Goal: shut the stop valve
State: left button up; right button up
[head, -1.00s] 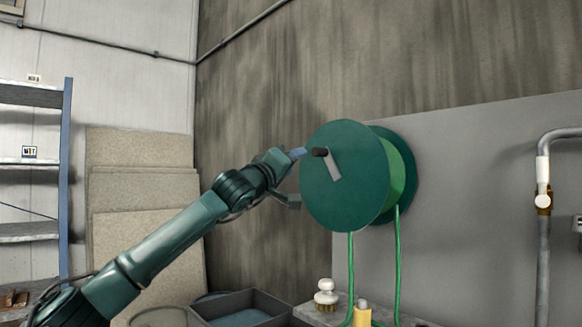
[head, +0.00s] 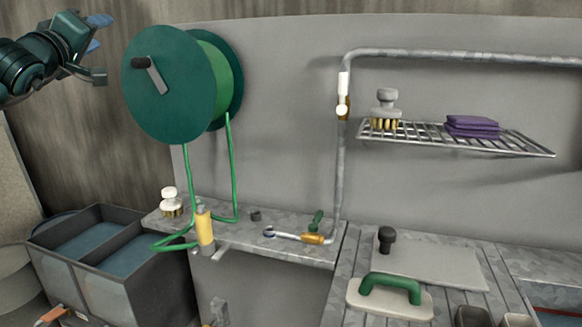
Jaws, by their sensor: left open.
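In the head view a brass valve with a white lever (head: 343,100) sits on the grey vertical pipe, right of the hose reel. A second brass valve with a green lever (head: 316,226) lies at the foot of that pipe on the bench. I cannot tell which one is the stop valve. The white lever looks in line with its pipe; the green lever sticks up at a slant. My left gripper (head: 98,47) is open and empty at the upper left, left of the reel and well away from both valves. My right gripper is out of view.
A green hose reel (head: 160,95) with a crank stands between my left gripper and the valves. Its hose runs to a yellow nozzle (head: 204,228) on the bench. A wire shelf (head: 540,150) juts out right of the pipe. A grey two-part bin (head: 80,265) stands lower left.

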aim_at(341, 110)
jog(key=k, duration=0.9)
